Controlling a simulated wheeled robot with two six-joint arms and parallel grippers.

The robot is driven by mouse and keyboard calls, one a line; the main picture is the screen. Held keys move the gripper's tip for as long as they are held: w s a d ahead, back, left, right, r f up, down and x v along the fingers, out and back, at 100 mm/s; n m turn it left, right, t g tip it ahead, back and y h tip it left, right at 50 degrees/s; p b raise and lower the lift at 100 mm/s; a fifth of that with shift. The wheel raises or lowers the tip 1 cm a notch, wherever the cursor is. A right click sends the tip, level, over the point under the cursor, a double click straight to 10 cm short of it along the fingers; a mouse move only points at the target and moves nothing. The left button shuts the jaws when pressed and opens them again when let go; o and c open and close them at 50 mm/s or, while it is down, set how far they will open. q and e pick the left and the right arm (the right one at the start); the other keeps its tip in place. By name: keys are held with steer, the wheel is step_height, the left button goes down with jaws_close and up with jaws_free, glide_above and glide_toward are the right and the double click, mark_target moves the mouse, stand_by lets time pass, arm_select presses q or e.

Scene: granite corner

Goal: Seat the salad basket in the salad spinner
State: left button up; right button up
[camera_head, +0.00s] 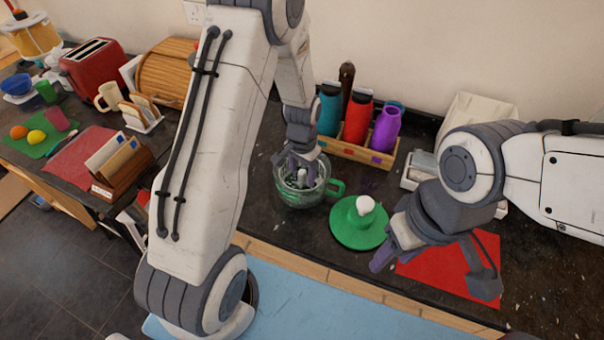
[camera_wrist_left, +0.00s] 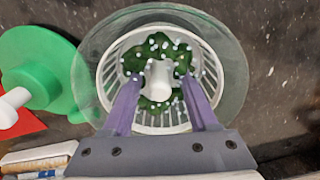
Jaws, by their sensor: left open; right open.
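The salad spinner is a clear bowl (camera_head: 292,196) with a green handle (camera_head: 337,187) on the dark counter; its wide rim shows in the left wrist view (camera_wrist_left: 236,75). The white slatted salad basket (camera_wrist_left: 112,68) lies inside that rim, with dark green, white-dotted contents around a white centre post (camera_wrist_left: 159,80). My left gripper (camera_wrist_left: 160,85) is open, its purple fingers on either side of the post; it also shows over the bowl in the head view (camera_head: 302,172). The basket's underside is hidden. My right gripper (camera_head: 383,257) is open and empty near the red mat.
A green lid with a white knob (camera_head: 352,235) lies just right of the bowl. A red mat (camera_head: 465,262) is at the right. A wooden rack of bottles (camera_head: 372,154) stands behind. Toaster (camera_head: 95,65), bread bin (camera_head: 168,72) and toast rack are at the left.

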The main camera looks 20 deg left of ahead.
mark_target(303, 171)
arm_select(q)
steer(key=shift+r, duration=0.4)
step_height(303, 171, up, 11)
steer(key=shift+f+b, duration=0.2)
steer(key=shift+b, duration=0.95)
steer(key=s+d+r+m, duration=0.2)
steer(key=s+d+r, duration=0.3)
steer(key=s+d, duration=0.7)
steer(key=s+d+m+h, duration=0.1)
steer(key=s+d+m, duration=0.1)
steer(key=s, duration=0.9)
steer(key=shift+s+r, duration=0.25)
steer(key=shift+s, duration=0.1)
